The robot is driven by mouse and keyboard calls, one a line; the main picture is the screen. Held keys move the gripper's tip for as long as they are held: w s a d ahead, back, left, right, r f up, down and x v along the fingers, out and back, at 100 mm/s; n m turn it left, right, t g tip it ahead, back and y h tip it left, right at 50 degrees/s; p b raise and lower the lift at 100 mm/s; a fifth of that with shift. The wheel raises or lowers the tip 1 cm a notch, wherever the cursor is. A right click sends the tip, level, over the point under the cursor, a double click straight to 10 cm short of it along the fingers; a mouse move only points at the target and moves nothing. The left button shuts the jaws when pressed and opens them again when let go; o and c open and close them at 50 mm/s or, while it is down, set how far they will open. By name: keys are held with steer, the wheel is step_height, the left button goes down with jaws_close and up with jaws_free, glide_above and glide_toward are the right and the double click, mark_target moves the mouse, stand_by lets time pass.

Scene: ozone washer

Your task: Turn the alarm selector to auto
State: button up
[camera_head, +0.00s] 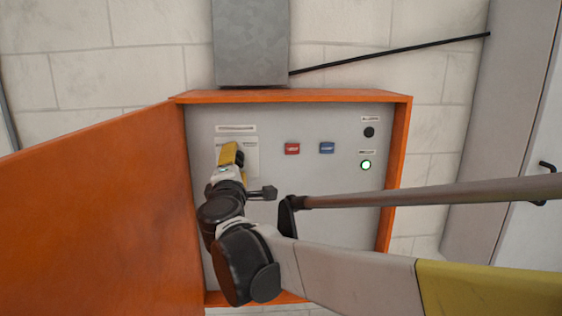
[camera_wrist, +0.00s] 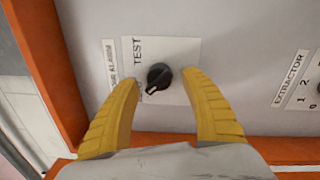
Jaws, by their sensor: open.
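The alarm selector is a round black knob (camera_wrist: 159,76) on a white plate (camera_wrist: 181,49) in the wrist view. "TEST" is printed beside it, and a strip ending in "ALARM" (camera_wrist: 111,62) stands further left. A pale mark on the knob points to the lower left of the picture, away from the "TEST" word. I cannot read an "auto" mark. My gripper (camera_wrist: 160,77) is open, its yellow fingers on either side of the knob with visible gaps.
The orange cabinet (camera_head: 300,97) has its door (camera_head: 95,215) swung open to the left. The panel also bears a red item (camera_head: 292,148), a blue item (camera_head: 327,147), a black round part (camera_head: 369,132) and a lit green lamp (camera_head: 365,165). An "EXTRACTOR" label (camera_wrist: 291,78) is at right.

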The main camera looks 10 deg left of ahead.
steer(key=v, duration=1.1)
steer(key=shift+s+d, duration=0.15)
steer(key=shift+d, duration=0.05)
